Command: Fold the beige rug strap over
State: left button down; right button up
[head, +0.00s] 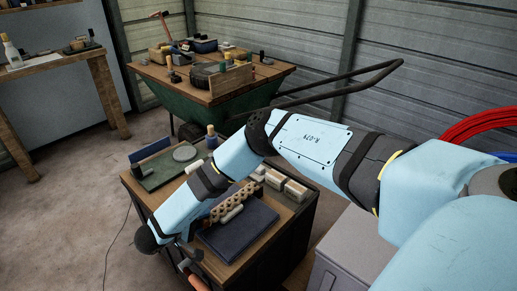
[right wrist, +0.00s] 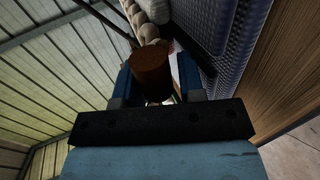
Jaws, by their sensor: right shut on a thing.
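A braided beige strap (head: 224,204) lies along the dark blue quilted rug (head: 240,240) on the low wooden-topped stand. In the right wrist view the braid (right wrist: 140,22) runs away from a brown cylindrical end piece (right wrist: 152,66). My right gripper (right wrist: 156,88) is shut with its two blue fingers on either side of this brown piece. I cannot tell exactly how the piece joins the braid. In the head view my right forearm reaches across the stand and hides part of the strap; the gripper (head: 186,264) is low at the stand's front edge. My left gripper is not in view.
On the stand a green board (head: 160,170) lies at the left and pale blocks (head: 285,187) at the right. A loaded green wheelbarrow (head: 190,108) stands behind. A grey box (head: 345,255) is at the right; the floor at left is mostly clear.

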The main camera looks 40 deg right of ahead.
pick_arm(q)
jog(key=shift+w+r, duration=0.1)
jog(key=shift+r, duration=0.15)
pick_arm(e)
jog(key=shift+r, duration=0.1)
